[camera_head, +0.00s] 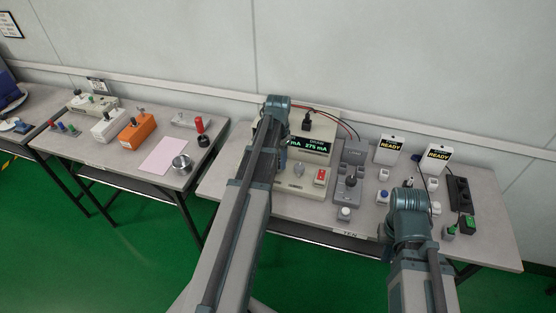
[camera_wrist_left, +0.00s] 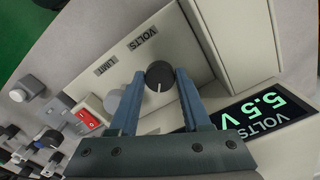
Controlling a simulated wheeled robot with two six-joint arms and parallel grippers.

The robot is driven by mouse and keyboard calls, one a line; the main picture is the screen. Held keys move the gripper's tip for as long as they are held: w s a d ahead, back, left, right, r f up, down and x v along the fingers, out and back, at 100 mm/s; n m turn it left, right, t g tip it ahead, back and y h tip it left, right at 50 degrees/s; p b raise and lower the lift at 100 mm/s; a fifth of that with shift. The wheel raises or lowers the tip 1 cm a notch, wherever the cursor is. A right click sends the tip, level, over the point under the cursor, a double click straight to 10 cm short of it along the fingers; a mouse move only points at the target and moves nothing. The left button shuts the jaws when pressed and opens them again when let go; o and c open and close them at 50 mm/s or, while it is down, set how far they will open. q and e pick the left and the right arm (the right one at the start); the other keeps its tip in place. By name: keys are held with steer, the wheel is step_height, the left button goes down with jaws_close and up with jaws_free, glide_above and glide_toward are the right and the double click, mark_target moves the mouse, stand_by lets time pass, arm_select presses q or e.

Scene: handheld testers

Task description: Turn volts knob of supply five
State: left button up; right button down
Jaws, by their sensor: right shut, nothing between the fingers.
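The supply (camera_head: 325,150) is a beige box on the right table, with a lit display showing "275 mA". In the left wrist view its display (camera_wrist_left: 265,115) reads "5.5 V", upside down. The black volts knob (camera_wrist_left: 159,76), with a white pointer line, sits by the "VOLTS" label on the panel. In the head view my left arm hides the knob. My right gripper (camera_head: 408,186) is shut and empty, over the table's right part.
A grey knob (camera_wrist_left: 114,102) and a red rocker switch (camera_wrist_left: 87,121) are close to my left fingers. The left table (camera_head: 130,180) holds other testers.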

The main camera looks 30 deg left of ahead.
arm_select(q)
jaws_close()
steer(key=n, duration=0.9)
steer(key=shift+d+n, duration=0.1)
steer(key=shift+n, duration=0.2)
steer(key=n, duration=0.5)
steer(key=shift+n, duration=2.5)
